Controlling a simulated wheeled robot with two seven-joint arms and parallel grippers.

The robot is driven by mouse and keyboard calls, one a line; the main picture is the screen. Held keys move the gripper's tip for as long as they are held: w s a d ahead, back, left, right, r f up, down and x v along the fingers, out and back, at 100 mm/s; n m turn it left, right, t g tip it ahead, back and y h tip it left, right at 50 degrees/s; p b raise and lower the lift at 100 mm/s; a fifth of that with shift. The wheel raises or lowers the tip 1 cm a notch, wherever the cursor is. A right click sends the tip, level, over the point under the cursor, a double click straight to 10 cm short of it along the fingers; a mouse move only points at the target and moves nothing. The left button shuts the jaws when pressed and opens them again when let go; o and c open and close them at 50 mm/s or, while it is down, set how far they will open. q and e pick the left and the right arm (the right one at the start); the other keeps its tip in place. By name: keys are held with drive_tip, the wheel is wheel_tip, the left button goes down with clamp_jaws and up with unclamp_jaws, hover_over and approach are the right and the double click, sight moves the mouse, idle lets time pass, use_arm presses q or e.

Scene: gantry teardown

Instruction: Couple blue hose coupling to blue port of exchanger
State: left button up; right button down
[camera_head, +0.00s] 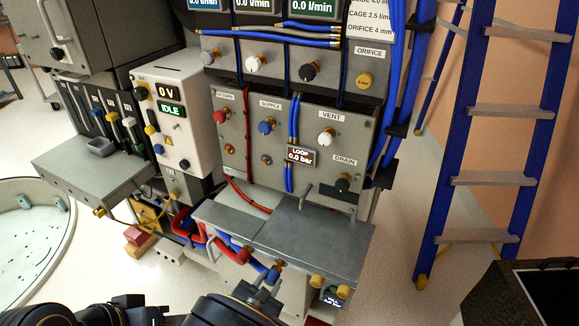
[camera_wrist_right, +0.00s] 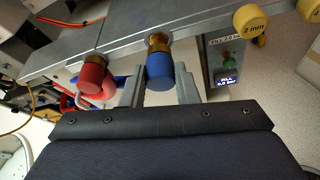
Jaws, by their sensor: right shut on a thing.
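The exchanger (camera_head: 318,232) is the grey flat-topped block at the lower middle. The blue hose coupling (camera_wrist_right: 160,74) is between the fingers of my right gripper (camera_wrist_right: 158,92), which is shut on it. Its top end meets the brass blue port (camera_wrist_right: 158,42) on the exchanger's front edge, roughly in line; I cannot tell how deeply it is seated. In the head view the blue coupling (camera_head: 273,275) shows small at the front edge, with my right gripper (camera_head: 264,290) just below. Of my left arm only dark links show at the bottom left; its fingertips are out of view.
A red coupling (camera_wrist_right: 92,74) sits close beside on a brass port. Yellow caps (camera_wrist_right: 252,20) are on the other side. Red hoses (camera_head: 196,230) and blue hoses hang left of the exchanger. A panel with valve knobs (camera_head: 326,137) stands behind. A blue ladder (camera_head: 470,130) stands right.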

drive_tip(key=shift+s+a, duration=0.3)
drive_tip(key=shift+s, duration=0.45)
drive_tip(key=shift+s+a, duration=0.35)
drive_tip(key=shift+s, duration=0.35)
drive_tip(key=shift+s+a, duration=0.3)
drive_tip(key=shift+s, duration=0.45)
